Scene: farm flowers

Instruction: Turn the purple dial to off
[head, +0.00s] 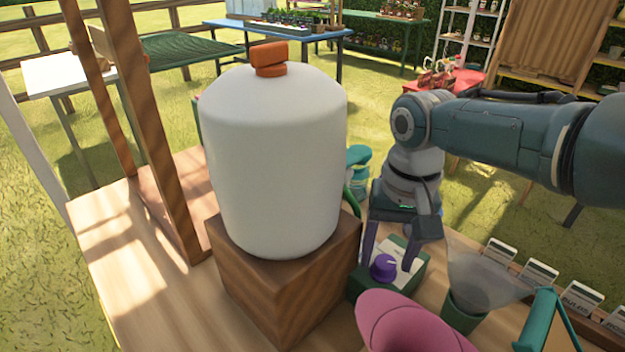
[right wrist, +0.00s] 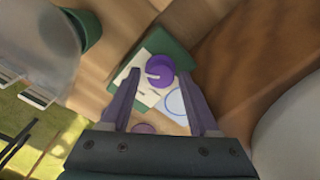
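The purple dial (head: 384,267) sits on a green box with a pale top plate (head: 409,256) on the wooden table. In the right wrist view the dial (right wrist: 160,70) shows a short white mark on its left side. My right gripper (head: 391,256) is above the box, fingers pointing down. Its two fingers are apart with nothing between them that I can see gripped; in the right wrist view (right wrist: 160,82) the dial appears between and just beyond the tips. I cannot tell whether a finger touches it. My left gripper is not in view.
A large white tank with an orange cap (head: 275,155) stands on a wooden block (head: 285,290) left of the box. A pink funnel-like thing (head: 410,325) is in front. A clear cone in a green holder (head: 480,285) and several label cards (head: 540,272) are to the right.

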